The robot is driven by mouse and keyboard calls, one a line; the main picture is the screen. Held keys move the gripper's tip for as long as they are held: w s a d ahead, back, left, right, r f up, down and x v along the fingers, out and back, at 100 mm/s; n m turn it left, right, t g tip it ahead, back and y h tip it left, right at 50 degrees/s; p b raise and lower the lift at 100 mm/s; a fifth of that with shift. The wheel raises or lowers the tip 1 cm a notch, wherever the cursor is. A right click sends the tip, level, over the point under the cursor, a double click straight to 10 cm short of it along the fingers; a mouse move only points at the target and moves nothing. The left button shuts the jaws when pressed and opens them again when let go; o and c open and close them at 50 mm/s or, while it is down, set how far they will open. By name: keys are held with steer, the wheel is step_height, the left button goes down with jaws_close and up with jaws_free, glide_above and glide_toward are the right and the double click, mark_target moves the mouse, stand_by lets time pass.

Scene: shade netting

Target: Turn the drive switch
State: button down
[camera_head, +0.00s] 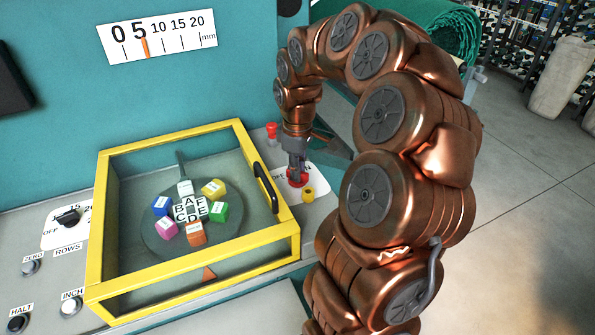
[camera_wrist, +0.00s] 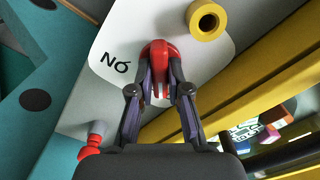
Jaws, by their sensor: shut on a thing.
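The drive switch, a red knob (camera_head: 299,180), sits on a white label plate right of the yellow-framed box. In the wrist view the red knob (camera_wrist: 158,50) is between the two fingers of my gripper (camera_wrist: 160,88), which are shut on it. In the head view my gripper (camera_head: 297,166) points down onto the knob and hides part of it. Upside-down lettering that looks like "ON" shows on the white plate (camera_wrist: 112,50) beside the knob. The way the knob points is hard to tell.
A yellow-framed clear box (camera_head: 240,133) with a black handle covers a disc with coloured cubes, close to my gripper. A yellow ring-shaped piece (camera_wrist: 207,20) and a small red knob (camera_head: 271,131) stand near the switch. A teal wall rises behind.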

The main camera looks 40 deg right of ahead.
steer(key=m+b, duration=0.1)
steer(key=b, duration=0.1)
steer(key=m+b, duration=0.1)
steer(key=b, duration=0.1)
steer(key=shift+f+m, duration=0.35)
steer(key=shift+m, duration=0.05)
steer(key=m+b, duration=0.5)
steer(key=shift+r+m, duration=0.1)
steer(key=shift+m, duration=0.2)
steer(key=m+b, duration=0.3)
steer(key=m, duration=0.1)
steer(key=shift+r, duration=0.1)
steer(key=shift+r+m+b, duration=0.15)
steer(key=shift+m+b, duration=0.8)
steer(key=shift+m, duration=1.45)
steer(key=c, duration=1.1)
jaws_free()
steer(key=shift+r, duration=0.15)
